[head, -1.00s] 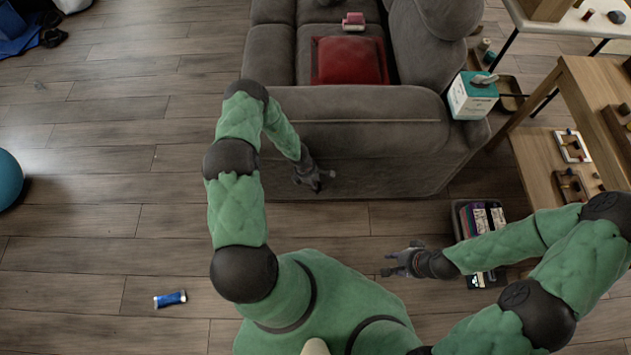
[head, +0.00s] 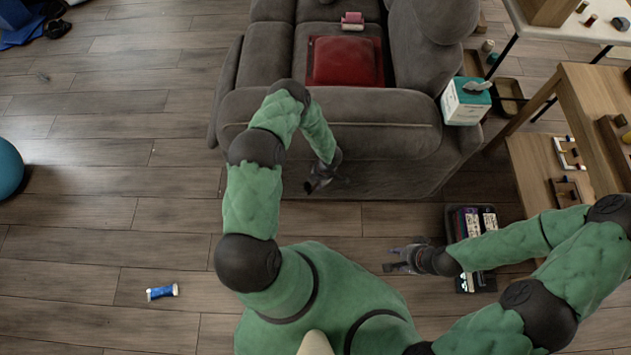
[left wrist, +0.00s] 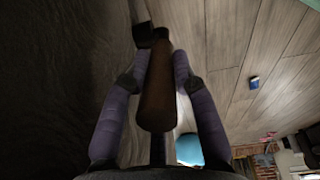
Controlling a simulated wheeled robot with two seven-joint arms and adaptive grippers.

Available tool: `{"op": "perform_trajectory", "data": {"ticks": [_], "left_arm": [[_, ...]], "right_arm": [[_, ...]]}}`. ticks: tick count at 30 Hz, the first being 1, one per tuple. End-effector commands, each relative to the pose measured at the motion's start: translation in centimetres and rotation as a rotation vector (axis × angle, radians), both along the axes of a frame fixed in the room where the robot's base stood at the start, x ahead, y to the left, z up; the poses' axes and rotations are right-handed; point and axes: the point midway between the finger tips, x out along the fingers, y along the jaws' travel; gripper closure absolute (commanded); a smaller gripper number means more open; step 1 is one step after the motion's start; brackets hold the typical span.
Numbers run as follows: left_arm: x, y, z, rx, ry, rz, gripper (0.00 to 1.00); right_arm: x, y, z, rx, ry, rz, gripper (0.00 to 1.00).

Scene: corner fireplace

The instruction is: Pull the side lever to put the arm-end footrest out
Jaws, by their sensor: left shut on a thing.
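The grey sofa (head: 390,150) stands ahead, its near arm facing me. At its left front, a grey footrest panel (head: 226,88) sticks out a little beyond the seat. My left gripper (head: 320,184) is low against the outer face of the near arm. In the left wrist view, the brown side lever (left wrist: 158,95) lies between its two purple fingers (left wrist: 158,85), which are shut on it. In the head view the gripper hides the lever. My right gripper (head: 393,260) is empty above the floor, fingers apart.
A tissue box (head: 465,103) sits at the sofa's back right corner. A wooden table (head: 575,95) stands at the right. A dark crate (head: 460,217) lies by my right forearm.

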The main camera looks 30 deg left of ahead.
Motion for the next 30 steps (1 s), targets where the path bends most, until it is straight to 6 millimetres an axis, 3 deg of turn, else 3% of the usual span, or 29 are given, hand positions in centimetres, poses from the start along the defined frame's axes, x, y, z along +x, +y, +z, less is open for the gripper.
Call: {"op": "perform_trajectory", "data": {"ticks": [12,13,15,25,30], "left_arm": [[-0.3,-0.6,-0.3,-0.004,0.008,-0.004,1.0],[-0.3,-0.6,-0.3,-0.004,0.008,-0.004,0.7],[-0.3,-0.6,-0.3,-0.004,0.009,-0.004,0.51],[0.0,-0.4,-0.1,0.001,0.005,-0.002,0.51],[0.2,-0.6,1.2,0.001,0.003,-0.004,0.51]], "right_arm": [[0.0,0.0,0.0,0.0,0.0,0.0,0.65],[0.0,0.0,0.0,0.0,0.0,0.0,0.65],[0.0,0.0,0.0,0.0,0.0,0.0,0.65],[0.0,0.0,0.0,0.0,-0.001,0.0,0.65],[0.0,0.0,0.0,0.0,-0.001,0.0,0.65]]}}
